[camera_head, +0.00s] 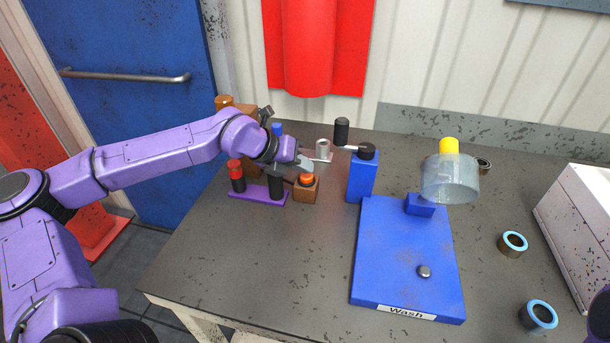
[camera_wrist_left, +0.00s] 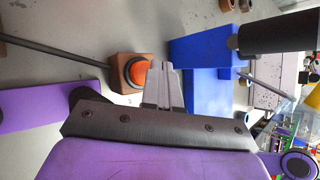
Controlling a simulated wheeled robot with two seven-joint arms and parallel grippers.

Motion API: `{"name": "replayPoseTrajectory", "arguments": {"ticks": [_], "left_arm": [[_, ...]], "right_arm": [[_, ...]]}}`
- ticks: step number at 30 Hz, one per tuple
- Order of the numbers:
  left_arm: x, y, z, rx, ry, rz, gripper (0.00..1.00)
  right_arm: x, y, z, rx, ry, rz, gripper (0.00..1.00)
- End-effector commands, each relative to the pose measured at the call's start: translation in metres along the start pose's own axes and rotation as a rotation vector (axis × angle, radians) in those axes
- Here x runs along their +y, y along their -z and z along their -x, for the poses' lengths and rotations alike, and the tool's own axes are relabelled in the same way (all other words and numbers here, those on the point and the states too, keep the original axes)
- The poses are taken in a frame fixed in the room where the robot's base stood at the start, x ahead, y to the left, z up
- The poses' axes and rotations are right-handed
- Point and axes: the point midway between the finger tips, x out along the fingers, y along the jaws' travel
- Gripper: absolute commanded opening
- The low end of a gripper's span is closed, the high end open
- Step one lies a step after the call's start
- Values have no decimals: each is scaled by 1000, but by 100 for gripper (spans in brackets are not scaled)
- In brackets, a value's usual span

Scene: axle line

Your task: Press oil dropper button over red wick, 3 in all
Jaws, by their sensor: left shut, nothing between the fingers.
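An orange button (camera_head: 306,179) sits on top of a small brown box (camera_head: 306,192). It also shows in the left wrist view (camera_wrist_left: 138,72), with a thin dark rod (camera_wrist_left: 55,48) running to the box's side. My left gripper (camera_head: 304,163) is shut and empty, its pale fingertips (camera_wrist_left: 161,68) right beside the button in the picture. I cannot tell whether they touch it. A red-topped black cylinder (camera_head: 236,172), perhaps the red wick, stands at the left of a purple base (camera_head: 262,194). A second black post (camera_head: 276,187) stands on that base, partly hidden by my gripper. My right gripper is not in view.
A black-capped blue post (camera_head: 362,178) stands close right of the button box. Blue-rimmed rings (camera_head: 513,243) lie at right. The table's front left (camera_head: 240,265) is clear.

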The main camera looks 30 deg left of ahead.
Motion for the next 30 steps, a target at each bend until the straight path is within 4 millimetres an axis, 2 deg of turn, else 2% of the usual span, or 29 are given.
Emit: {"name": "replayPoseTrajectory", "arguments": {"ticks": [1,14,21,30], "left_arm": [[8,16,-11,41,-12,21,0],[8,16,-11,42,-12,21,0],[6,8,-5,40,-13,21,0],[9,5,-5,33,-15,19,0]], "right_arm": [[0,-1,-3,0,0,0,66],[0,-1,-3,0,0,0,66],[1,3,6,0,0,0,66],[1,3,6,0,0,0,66]]}}
